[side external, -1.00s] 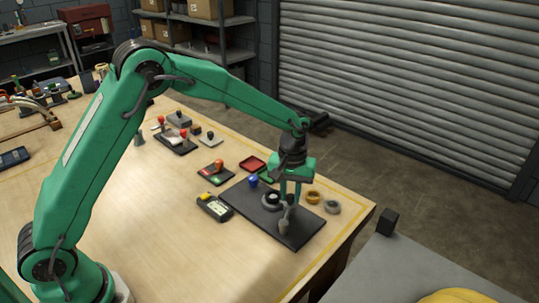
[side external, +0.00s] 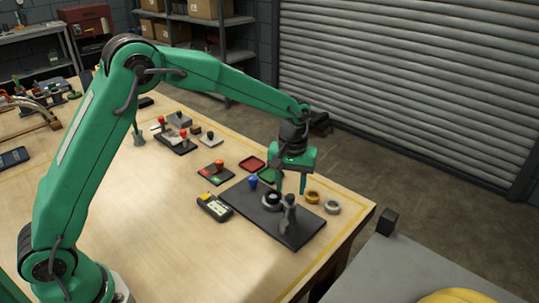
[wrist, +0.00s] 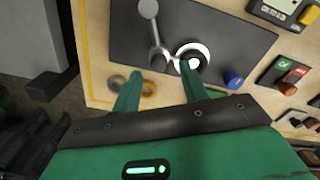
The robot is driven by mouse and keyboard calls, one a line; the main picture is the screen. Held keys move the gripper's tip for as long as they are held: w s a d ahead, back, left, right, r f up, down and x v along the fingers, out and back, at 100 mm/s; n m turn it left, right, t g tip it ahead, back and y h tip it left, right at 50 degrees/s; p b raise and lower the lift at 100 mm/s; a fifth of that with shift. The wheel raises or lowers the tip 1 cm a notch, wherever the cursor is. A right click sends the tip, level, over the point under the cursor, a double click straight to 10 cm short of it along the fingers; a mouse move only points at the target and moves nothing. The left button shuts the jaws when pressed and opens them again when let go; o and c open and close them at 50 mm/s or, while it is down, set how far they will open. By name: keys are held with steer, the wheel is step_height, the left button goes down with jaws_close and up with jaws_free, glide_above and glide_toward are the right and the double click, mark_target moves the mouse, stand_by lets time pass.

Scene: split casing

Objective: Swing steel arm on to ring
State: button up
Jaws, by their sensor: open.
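The steel arm (side external: 288,215) is on the dark plate (side external: 247,206). In the wrist view it is a grey bar (wrist: 154,32) with a round end at the top and its other end just left of the ring. My gripper (side external: 291,190) is open and empty above the plate. In the wrist view its fingers (wrist: 158,75) are apart, and one fingertip overlaps the ring's lower edge.
A blue knob (side external: 253,181) stands by the ring. A brass ring (side external: 312,196) and a grey ring (side external: 332,207) lie past the plate near the table edge. A yellow and black meter (side external: 214,207) lies left of the plate. The table's front left is clear.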

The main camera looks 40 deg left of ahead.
mark_target(288, 196)
steer(key=shift+r, duration=2.45)
steer(key=shift+a+r, duration=0.1)
steer(key=shift+s+a+r, duration=0.1)
steer(key=shift+s+r, duration=0.05)
steer(key=shift+r, duration=0.1)
steer(key=s+a+r+m+t, duration=0.2)
steer(key=s+a+r, duration=0.3)
steer(key=s, duration=0.4)
steer(key=s+a+r+m+t, duration=0.2)
steer(key=s+a+r, duration=0.1)
steer(key=s+r, duration=0.55)
steer(key=s+a+f, duration=0.1)
steer(key=s, duration=0.4)
steer(key=s+a+f+m+t, duration=0.1)
steer(key=s+f, duration=0.1)
steer(key=s, duration=0.3)
steer(key=shift+a+f+m+t, duration=0.25)
steer(key=shift+f+m+t, duration=0.05)
steer(key=shift+s, duration=0.1)
